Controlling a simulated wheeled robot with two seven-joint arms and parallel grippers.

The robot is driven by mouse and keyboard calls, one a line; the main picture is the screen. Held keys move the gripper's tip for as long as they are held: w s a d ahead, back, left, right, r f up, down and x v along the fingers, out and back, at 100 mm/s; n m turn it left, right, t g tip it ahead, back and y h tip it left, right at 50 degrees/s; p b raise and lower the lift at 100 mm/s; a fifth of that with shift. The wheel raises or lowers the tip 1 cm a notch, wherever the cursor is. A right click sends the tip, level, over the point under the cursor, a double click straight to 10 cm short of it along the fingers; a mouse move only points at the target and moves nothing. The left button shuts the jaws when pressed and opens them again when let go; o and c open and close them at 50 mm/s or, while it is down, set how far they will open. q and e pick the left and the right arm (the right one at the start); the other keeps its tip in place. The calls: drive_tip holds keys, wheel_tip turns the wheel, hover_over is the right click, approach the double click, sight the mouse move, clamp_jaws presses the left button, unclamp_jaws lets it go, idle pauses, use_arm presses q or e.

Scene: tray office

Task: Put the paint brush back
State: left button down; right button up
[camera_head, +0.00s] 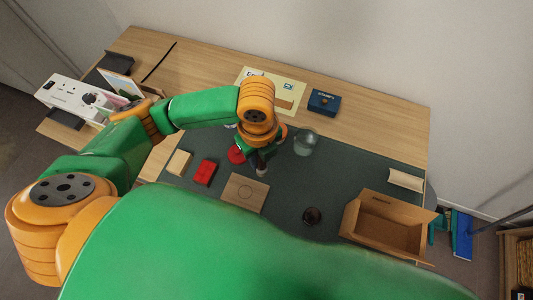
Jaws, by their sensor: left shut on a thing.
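My left gripper (260,157) is over the dark mat, pointing down and shut on a thin thing. Only a small pale end (262,170) of it shows below the fingers; it looks like the paint brush, but the rest is hidden by my gripper and wrist. A clear glass jar (306,143) stands on the mat just right of my left gripper, apart from it. My right gripper is not in view.
Near the gripper lie a red block (204,173), a pale block (179,162), a wooden board (244,193) and a round red thing (236,154). An open cardboard box (390,226) and a small dark round thing (312,215) are right. A blue box (323,103) stands behind.

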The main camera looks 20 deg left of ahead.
use_arm(q)
drive_tip(key=w+f, duration=0.2)
drive_tip(key=f, duration=0.1)
drive_tip(key=w+f, duration=0.2)
drive_tip(key=f, duration=0.1)
drive_tip(key=w+f, duration=0.2)
drive_tip(key=f, duration=0.1)
drive_tip(key=shift+w+a, duration=0.15)
drive_tip(key=shift+a, duration=0.2)
drive_tip(key=shift+f, duration=0.25)
drive_tip(key=shift+f, duration=0.15)
drive_tip(key=c, duration=0.7)
unclamp_jaws()
drive_tip(key=shift+o, duration=0.2)
drive_tip(key=shift+r, duration=0.25)
wheel_tip(320, 180, up, 12)
